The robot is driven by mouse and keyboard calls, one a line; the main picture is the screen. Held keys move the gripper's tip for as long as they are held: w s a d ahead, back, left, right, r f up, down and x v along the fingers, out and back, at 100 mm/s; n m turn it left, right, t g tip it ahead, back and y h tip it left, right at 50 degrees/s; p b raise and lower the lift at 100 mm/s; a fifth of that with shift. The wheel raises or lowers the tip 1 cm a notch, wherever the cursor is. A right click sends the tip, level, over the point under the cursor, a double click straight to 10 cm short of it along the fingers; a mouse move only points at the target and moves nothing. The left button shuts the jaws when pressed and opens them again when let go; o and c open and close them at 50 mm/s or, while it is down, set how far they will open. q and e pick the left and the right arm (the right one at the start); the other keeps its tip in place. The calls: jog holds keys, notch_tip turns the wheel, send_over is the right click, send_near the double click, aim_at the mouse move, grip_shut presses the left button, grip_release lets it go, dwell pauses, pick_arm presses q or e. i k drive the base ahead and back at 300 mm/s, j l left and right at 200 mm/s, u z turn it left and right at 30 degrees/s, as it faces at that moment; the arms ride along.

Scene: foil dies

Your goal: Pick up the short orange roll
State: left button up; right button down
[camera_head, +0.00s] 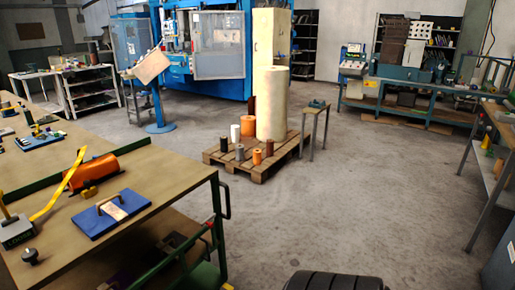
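A short orange roll (257,157) stands upright near the front of a wooden pallet (262,173) on the floor. It stands among a small grey roll (239,153), a black roll (222,154) and a dark brown roll (270,147). A larger orange roll (248,126) stands behind it, beside a white roll (235,133). A tall cream roll (272,105) rises at the back right of the pallet, with a tall dark red-brown roll (248,106) to its left. Neither of my grippers is in view.
A small side table (316,107) stands right of the pallet. The floor in front is clear. A black ribbed object (333,281) shows at the bottom edge.

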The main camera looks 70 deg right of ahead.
aim_at(256, 152)
jog(key=z, duration=2.1)
